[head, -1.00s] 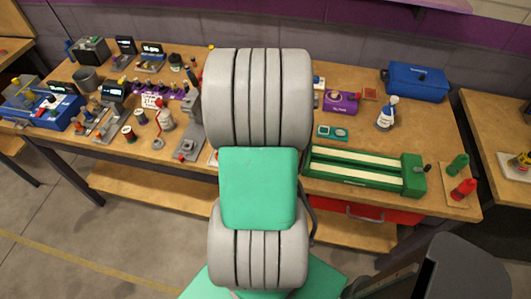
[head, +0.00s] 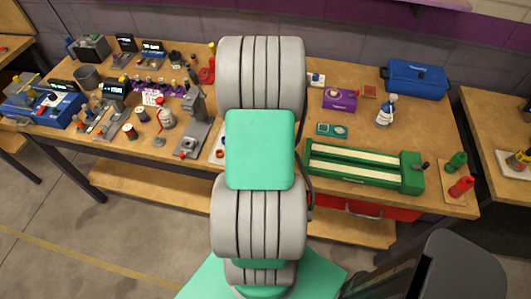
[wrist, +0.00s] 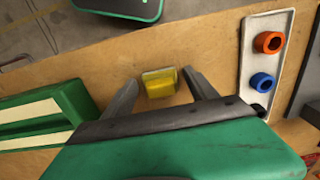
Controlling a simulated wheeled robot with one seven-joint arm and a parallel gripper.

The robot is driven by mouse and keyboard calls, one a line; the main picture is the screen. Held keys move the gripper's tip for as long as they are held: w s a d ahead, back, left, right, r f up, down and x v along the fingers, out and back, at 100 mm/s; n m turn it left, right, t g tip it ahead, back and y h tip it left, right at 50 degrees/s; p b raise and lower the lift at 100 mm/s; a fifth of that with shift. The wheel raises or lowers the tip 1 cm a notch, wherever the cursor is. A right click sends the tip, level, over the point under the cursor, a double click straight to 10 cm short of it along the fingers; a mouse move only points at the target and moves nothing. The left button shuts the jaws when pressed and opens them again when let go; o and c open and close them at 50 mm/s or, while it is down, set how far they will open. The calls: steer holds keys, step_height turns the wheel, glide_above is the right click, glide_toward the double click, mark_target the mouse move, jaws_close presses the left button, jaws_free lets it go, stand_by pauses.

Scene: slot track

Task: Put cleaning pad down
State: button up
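The cleaning pad (wrist: 159,83) is a small yellow block seen in the wrist view, on the bare wood of the bench near its edge. My gripper (wrist: 160,76) is above the bench with its two dark fingers spread apart, one on each side of the pad. Gaps show between the pad and both fingers, so the gripper looks open and not clamped on it. How high the fingertips are above the wood is hard to tell. In the head view my arm hides the gripper and the pad.
A green slot track (head: 365,168) lies right of my arm; it shows left in the wrist view (wrist: 45,120). A white tray (wrist: 266,60) with orange and blue rings is right of the gripper. A purple box (head: 340,100), spray bottle (head: 386,112) and blue toolbox (head: 417,80) stand farther back.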

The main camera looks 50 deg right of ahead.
step_height(320, 180, up, 12)
steer(key=r+b, duration=0.1)
steer(key=b, duration=0.1)
steer(key=w+a+r+n+t+h, duration=0.15)
steer(key=w+a+n, duration=0.25)
steer(key=a, duration=0.4)
steer(key=w+a+r+n+t+y, duration=0.1)
steer(key=w+a+r+n, duration=0.3)
steer(key=a, duration=0.5)
steer(key=a+r+n+t, duration=0.1)
steer(key=a+n, duration=0.4)
steer(key=a, duration=0.9)
steer(key=shift+s+a+r+n, duration=0.2)
steer(key=shift+a+r+n, duration=0.05)
steer(key=shift+n, duration=0.05)
steer(key=shift+t, duration=0.25)
